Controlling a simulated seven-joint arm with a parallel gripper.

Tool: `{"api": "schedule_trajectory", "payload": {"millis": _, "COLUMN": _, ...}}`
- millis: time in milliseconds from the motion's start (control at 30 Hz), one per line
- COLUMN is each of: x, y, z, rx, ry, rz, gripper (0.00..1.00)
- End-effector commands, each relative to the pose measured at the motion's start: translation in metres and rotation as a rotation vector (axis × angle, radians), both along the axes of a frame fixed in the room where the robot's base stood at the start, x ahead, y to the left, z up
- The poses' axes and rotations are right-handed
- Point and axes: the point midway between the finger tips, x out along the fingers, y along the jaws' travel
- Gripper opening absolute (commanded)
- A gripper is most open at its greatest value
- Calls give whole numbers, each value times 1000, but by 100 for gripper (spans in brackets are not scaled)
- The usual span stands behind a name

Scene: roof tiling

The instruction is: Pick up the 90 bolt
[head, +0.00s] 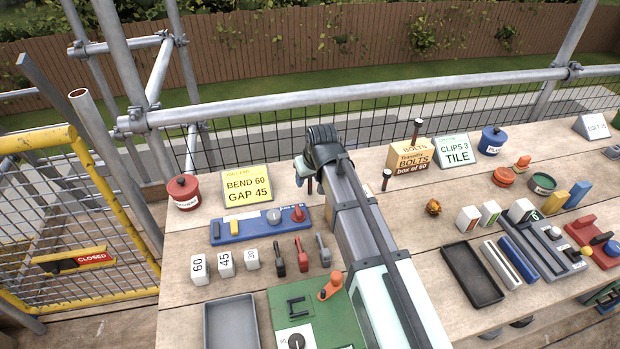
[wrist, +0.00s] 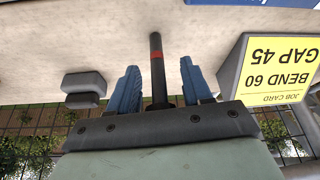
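A dark bolt with a red band (wrist: 156,58) stands between the two blue fingers of my gripper (wrist: 162,84) in the wrist view. A gap shows on each side of it, so the gripper looks open around it. In the head view my gripper (head: 303,170) is over the bench behind the blue block, and part of a thin dark shaft (head: 309,186) shows under it. Another dark bolt (head: 386,179) stands upright to the right, and one more (head: 416,131) stands up by the bolts box (head: 411,157). No size mark reading 90 is legible on any bolt.
The yellow job card (head: 248,185) stands left of my gripper and also shows in the wrist view (wrist: 272,75). A blue block (head: 260,224) and white number blocks (head: 226,262) lie left. A grey blocky item (wrist: 84,88) is beside the fingers. Trays and tools crowd the right.

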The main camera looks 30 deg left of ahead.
Motion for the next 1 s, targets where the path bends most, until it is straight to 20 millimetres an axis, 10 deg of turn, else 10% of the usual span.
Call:
{"api": "schedule_trajectory", "payload": {"millis": 500, "x": 0, "y": 0, "z": 0, "rx": -1, "ry": 1, "rz": 0, "gripper": 0}}
{"api": "schedule_trajectory", "payload": {"millis": 1000, "x": 1, "y": 0, "z": 24, "rx": 2, "ry": -1, "rz": 0, "gripper": 0}}
